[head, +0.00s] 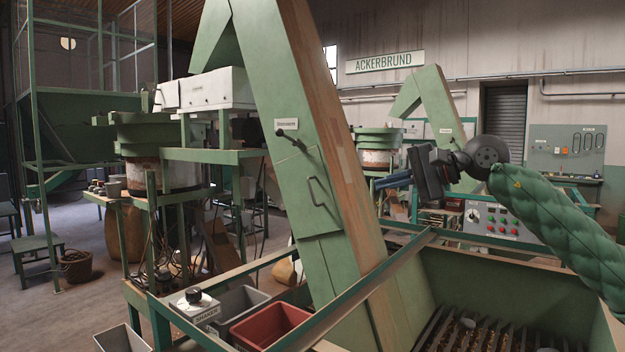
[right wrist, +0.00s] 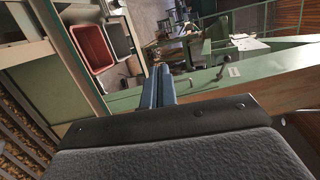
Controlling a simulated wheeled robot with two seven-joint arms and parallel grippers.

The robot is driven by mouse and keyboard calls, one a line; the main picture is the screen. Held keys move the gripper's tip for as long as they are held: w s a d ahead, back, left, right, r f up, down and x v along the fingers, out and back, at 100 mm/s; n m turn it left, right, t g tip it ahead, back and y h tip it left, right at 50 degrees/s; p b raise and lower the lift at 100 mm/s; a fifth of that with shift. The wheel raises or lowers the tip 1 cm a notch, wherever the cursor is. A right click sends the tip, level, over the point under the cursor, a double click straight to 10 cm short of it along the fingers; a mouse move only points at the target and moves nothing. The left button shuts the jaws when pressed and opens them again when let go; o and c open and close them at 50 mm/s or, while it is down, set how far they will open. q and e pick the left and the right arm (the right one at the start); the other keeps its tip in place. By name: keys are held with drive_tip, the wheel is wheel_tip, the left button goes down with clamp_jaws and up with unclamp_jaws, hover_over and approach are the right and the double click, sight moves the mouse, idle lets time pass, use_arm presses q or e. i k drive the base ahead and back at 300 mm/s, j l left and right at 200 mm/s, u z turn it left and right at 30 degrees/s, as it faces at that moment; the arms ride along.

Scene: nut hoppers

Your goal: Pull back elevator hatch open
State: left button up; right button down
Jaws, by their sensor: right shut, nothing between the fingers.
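The near elevator (head: 335,250) is a sloping green casing with a wooden side, in the middle of the head view. Its hatch (head: 305,200) is a green panel on the front face and looks closed. A thin bent handle (head: 318,193) sits on the hatch, and a dark latch (head: 286,134) sits above it under a small label. My right gripper (head: 393,181) is to the right of the elevator, apart from the hatch and handle. Its blue fingers are shut and empty; they also show in the right wrist view (right wrist: 157,88), pointing toward the green casing (right wrist: 275,66).
A green-railed hopper (head: 550,290) with a slatted bottom stands at front right. A red bin (head: 268,327) and a grey bin (head: 238,303) sit below the hatch. A control panel (head: 500,222) stands behind my right arm. Open floor lies at left.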

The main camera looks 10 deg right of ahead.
sight(311, 206)
drive_tip(key=i, duration=0.9)
